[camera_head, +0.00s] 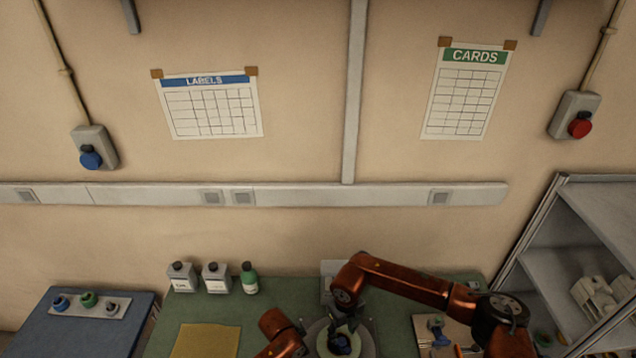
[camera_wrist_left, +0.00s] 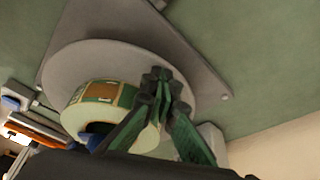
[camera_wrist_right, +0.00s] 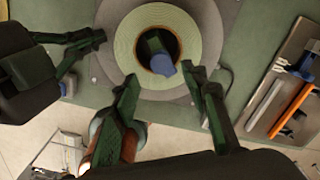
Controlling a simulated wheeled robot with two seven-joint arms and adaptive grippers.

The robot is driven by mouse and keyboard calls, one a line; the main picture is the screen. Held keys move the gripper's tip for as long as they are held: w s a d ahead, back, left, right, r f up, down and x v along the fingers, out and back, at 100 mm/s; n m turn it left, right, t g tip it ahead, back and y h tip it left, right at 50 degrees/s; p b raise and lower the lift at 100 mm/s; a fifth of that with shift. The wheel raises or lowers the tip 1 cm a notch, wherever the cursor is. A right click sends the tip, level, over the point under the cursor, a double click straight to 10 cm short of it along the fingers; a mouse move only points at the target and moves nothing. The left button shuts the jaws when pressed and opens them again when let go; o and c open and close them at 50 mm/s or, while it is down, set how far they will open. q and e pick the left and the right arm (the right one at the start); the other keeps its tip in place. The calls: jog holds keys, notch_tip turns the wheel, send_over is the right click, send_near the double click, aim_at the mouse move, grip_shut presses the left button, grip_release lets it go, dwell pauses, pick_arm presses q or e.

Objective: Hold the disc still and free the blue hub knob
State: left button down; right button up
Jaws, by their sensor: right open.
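The grey disc (camera_wrist_right: 105,75) lies under a pale-green tape roll (camera_wrist_right: 128,35) in the right wrist view. The blue hub knob (camera_wrist_right: 164,65) shows in the roll's dark centre. In the head view the disc (camera_head: 369,345) is at the bench front, partly hidden by my arms. My right gripper (camera_wrist_right: 164,76) is open, its fingertips apart on either side of the knob and not visibly touching it. My left gripper (camera_wrist_left: 158,82) has its fingertips together at the disc's rim and looks shut on it. The roll (camera_wrist_left: 110,112) shows a brown and green label in the left wrist view.
A tray (camera_wrist_right: 262,125) with an orange-handled tool (camera_wrist_right: 290,112) lies right of the disc. Bottles (camera_head: 215,278) and a yellow mat (camera_head: 205,341) are on the green bench to the left. A shelf (camera_head: 590,230) stands at the right.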

aim_at(342, 341)
jog(key=m, duration=0.6)
jog(key=shift+f, duration=0.2)
jog(key=m, duration=0.6)
jog(key=shift+f, duration=2.35)
jog(key=m, duration=0.4)
jog(key=shift+m, duration=0.3)
jog(key=m, duration=0.5)
jog(key=shift+m, duration=0.4)
jog(key=m, duration=0.7)
jog(key=shift+s+m, duration=0.1)
jog(key=shift+m, duration=0.8)
